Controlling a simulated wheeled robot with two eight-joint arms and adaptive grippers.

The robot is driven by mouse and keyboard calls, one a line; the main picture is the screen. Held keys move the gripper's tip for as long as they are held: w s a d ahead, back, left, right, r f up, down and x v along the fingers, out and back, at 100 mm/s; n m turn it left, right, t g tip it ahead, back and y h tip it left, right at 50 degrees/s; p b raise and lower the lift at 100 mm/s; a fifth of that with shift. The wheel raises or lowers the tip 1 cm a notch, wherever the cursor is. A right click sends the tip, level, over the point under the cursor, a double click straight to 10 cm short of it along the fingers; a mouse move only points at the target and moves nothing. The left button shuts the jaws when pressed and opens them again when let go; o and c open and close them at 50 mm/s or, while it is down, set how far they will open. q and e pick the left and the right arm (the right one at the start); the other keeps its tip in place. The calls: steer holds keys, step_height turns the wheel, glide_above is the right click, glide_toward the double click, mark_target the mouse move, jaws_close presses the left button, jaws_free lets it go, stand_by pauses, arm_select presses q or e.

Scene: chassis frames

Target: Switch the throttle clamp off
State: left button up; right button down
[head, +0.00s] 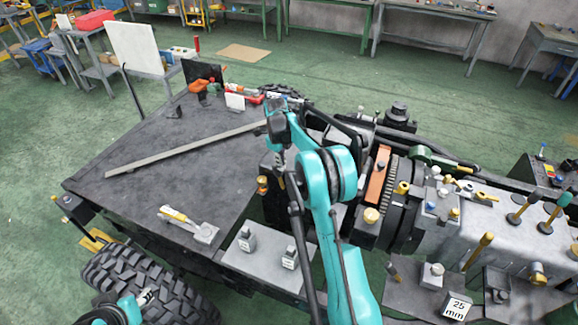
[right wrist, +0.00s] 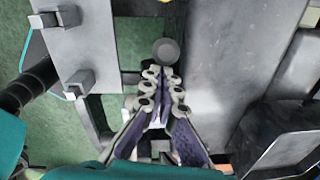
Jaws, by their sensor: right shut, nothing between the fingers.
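A clamp with a yellow handle (head: 178,216) and a pale base lies on the dark flat deck in the head view. No label is readable on it, so I cannot tell whether it is the throttle clamp. My right gripper (head: 279,172) hangs from the teal arm, right of that clamp, over the deck's right edge. In the right wrist view its fingers (right wrist: 160,82) are shut and empty. A dark round knob (right wrist: 166,52) shows just beyond the fingertips; contact cannot be told.
A grey plate with two small blocks (head: 246,238) stands right of the deck's near edge. A long bar (head: 185,150) lies across the deck. The engine and gearbox (head: 480,205), with several knobs and levers, fill the right. A tyre (head: 180,300) is at bottom left.

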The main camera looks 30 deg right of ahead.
steer(key=shift+w+a+f, duration=0.1)
steer(key=shift+w+a, duration=0.35)
steer(key=shift+w, duration=0.1)
arm_select(q)
steer(key=shift+r, duration=0.15)
arm_select(e)
steer(key=shift+w+a, duration=0.25)
arm_select(q)
steer(key=shift+s+d, duration=0.1)
steer(key=shift+s, duration=0.05)
arm_select(e)
steer(key=shift+a, duration=0.1)
